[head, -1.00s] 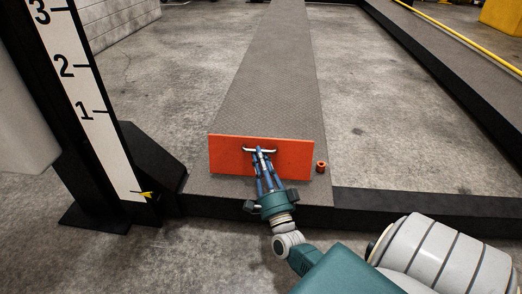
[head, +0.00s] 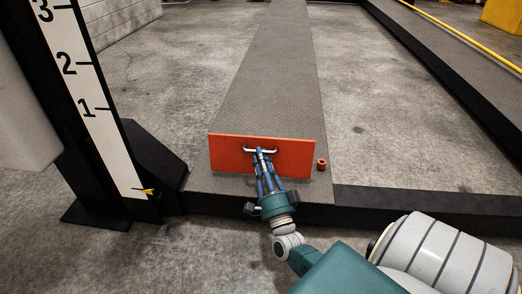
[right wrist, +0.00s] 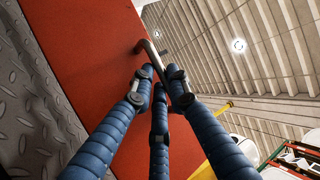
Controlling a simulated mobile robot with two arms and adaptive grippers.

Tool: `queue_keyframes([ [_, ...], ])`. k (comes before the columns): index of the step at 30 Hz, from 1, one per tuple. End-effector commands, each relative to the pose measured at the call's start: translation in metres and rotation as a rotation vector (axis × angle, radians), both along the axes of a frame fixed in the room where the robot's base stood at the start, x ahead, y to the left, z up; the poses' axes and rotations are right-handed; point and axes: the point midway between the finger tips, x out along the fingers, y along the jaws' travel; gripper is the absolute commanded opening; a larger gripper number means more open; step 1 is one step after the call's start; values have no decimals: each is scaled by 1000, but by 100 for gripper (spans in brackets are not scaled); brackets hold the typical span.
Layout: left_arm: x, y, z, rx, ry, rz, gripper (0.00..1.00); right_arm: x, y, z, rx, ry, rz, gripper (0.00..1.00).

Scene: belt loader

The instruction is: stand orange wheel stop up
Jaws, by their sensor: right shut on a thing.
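The orange wheel stop (head: 226,156) is a flat rectangular plate with a pale bar handle (head: 274,151). In the head view it is raised at the near end of the grey runway (head: 265,75), its broad face toward me. Its exact tilt is hard to tell. My right gripper (head: 262,153) is shut on the handle. In the right wrist view the blue fingers (right wrist: 160,90) close around the metal handle (right wrist: 151,58) beside the orange face (right wrist: 88,58). My left gripper is not in view.
A small orange cylinder (head: 322,165) stands on the runway right of the plate. A black post with a numbered white scale (head: 95,105) stands at left. A second runway (head: 445,75) with a yellow rail lies at right. Concrete floor (head: 385,130) between the runways is clear.

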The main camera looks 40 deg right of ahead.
Motion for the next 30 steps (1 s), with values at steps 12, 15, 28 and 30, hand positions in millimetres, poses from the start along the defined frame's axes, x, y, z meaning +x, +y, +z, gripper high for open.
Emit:
queue_keyframes([
  [12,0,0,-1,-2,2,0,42,-1,0,-12,12,24,1,0],
  [15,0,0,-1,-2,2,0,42,-1,0,-12,12,24,0,0],
  [28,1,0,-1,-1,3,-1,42,-1,0,-10,9,21,0,35],
  [30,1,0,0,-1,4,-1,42,-1,-1,-8,7,17,0,35],
])
